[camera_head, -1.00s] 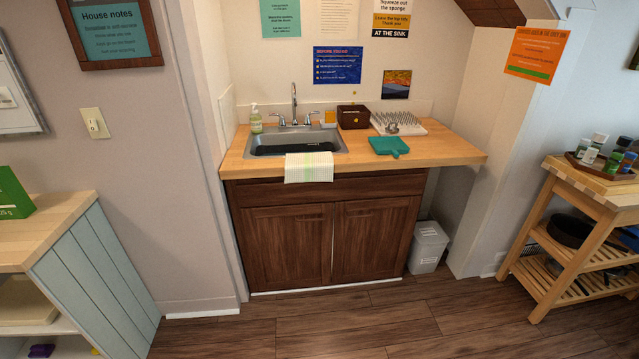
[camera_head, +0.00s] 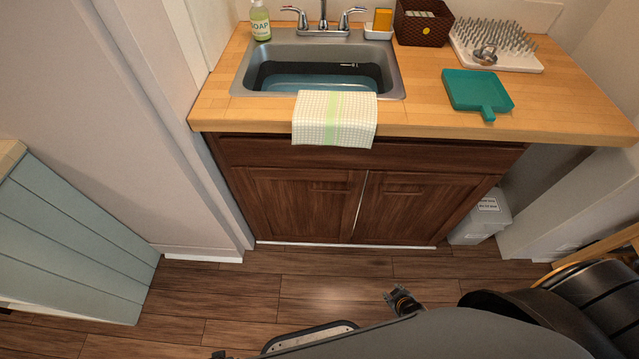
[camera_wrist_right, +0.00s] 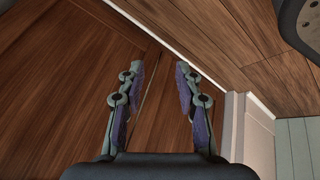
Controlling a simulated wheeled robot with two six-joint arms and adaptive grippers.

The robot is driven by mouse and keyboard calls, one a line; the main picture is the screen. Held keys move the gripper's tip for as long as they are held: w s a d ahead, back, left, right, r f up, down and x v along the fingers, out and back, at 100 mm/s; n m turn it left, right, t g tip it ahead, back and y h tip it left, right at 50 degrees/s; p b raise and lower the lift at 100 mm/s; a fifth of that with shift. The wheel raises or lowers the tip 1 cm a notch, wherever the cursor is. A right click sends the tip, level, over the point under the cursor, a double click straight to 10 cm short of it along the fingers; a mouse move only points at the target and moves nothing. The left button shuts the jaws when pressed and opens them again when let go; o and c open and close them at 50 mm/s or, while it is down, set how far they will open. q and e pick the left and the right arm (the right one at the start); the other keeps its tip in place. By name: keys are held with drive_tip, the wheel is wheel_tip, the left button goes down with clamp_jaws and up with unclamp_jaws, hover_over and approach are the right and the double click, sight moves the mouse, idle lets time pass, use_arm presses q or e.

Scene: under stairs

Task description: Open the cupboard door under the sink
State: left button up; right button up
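The dark wood cupboard under the sink has a left door (camera_head: 295,205) and a right door (camera_head: 415,205). Both are shut, with a thin pale line between them and a handle near the top of each. My right gripper (camera_head: 393,298) shows small in the head view, low in front of the cupboard over the floor. In the right wrist view my right gripper (camera_wrist_right: 160,78) is open and empty, its two purple-padded fingers apart. Cupboard wood (camera_wrist_right: 60,70) with a seam shows behind the fingers. No contact is visible. My left gripper is not in view.
A checked towel (camera_head: 335,118) hangs over the counter edge, above the doors. A grey bin (camera_head: 481,218) stands right of the cupboard. A pale blue panelled unit (camera_head: 65,235) stands at left. The wooden floor (camera_head: 335,288) before the doors is clear.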

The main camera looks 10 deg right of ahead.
drive_tip(key=w+d+n+t+b, duration=0.1)
drive_tip(key=w+n+t+b, duration=0.35)
drive_tip(key=w, duration=0.65)
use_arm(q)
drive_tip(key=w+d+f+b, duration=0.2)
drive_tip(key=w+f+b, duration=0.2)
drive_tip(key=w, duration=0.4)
use_arm(e)
drive_tip(key=n+t+y+b, duration=0.7)
drive_tip(key=n+y+b, duration=0.35)
drive_tip(key=n, duration=0.65)
approach(331, 191)
drive_tip(key=shift+y, duration=0.25)
drive_tip(key=x, duration=1)
drive_tip(key=shift+w+f, duration=0.1)
drive_tip(key=shift+f, duration=0.3)
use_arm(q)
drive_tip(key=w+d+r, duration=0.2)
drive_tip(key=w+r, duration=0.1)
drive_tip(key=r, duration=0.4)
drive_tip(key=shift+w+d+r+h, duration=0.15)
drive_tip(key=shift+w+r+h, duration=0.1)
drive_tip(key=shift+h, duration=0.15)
use_arm(e)
clamp_jaws()
